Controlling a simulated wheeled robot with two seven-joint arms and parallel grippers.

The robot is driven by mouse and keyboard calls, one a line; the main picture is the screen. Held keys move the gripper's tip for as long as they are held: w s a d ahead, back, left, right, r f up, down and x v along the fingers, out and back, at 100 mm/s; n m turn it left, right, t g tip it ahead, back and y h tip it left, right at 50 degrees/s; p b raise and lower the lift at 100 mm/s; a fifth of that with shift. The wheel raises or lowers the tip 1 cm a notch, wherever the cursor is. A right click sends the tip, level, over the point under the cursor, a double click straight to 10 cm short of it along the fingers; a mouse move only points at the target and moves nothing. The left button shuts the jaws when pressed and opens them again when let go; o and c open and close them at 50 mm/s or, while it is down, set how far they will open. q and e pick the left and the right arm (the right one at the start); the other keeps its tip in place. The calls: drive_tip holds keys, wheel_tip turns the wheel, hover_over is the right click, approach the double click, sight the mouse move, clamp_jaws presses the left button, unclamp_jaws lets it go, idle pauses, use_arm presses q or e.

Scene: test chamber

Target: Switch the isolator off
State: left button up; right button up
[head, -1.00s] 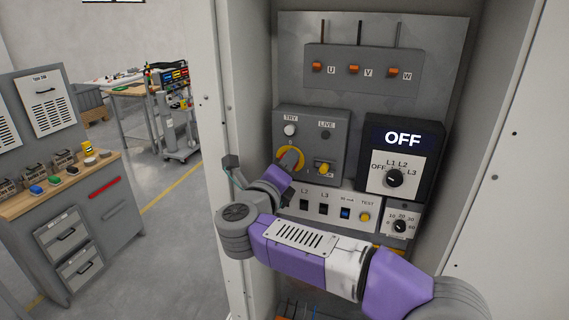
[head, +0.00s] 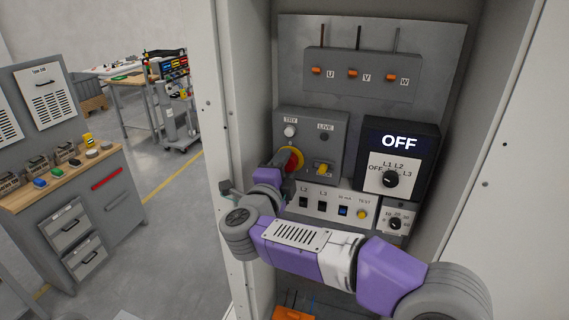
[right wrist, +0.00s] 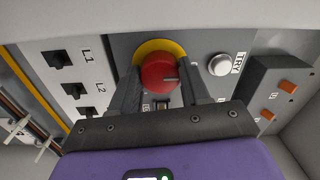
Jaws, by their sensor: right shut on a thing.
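The isolator's red rotary knob (head: 293,160) sits on a yellow plate (head: 299,153) at the lower left of a grey switch box (head: 323,131). In the right wrist view the red knob (right wrist: 157,73) is large, with a dark mark toward its right side. My right gripper (head: 284,161) reaches it from the lower left, and its two fingers (right wrist: 161,80) are shut on opposite sides of the knob. Part of the plate is hidden behind the gripper. The left gripper is not in view.
A black meter (head: 400,150) right of the box displays OFF. A TRY button (head: 290,131), a yellow padlock-like part (head: 323,169) and a row of breakers (head: 322,205) are close by. The cabinet's side walls flank my arm. A workbench (head: 70,180) stands left.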

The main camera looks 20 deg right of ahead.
idle(0.4)
drive_tip(key=o, duration=1.1)
drive_tip(key=shift+c, duration=0.2)
drive_tip(key=b+v, duration=0.1)
drive_tip(key=v, duration=0.6)
drive_tip(key=shift+s+a, duration=0.2)
drive_tip(key=shift+s, duration=0.05)
drive_tip(key=s+a+r+p, duration=0.1)
drive_tip(key=s+a+r, duration=0.3)
drive_tip(key=s, duration=0.4)
drive_tip(key=s+a+r+p, duration=0.2)
drive_tip(key=s+a+r, duration=0.3)
drive_tip(key=s+a, duration=0.2)
drive_tip(key=shift+s, duration=0.85)
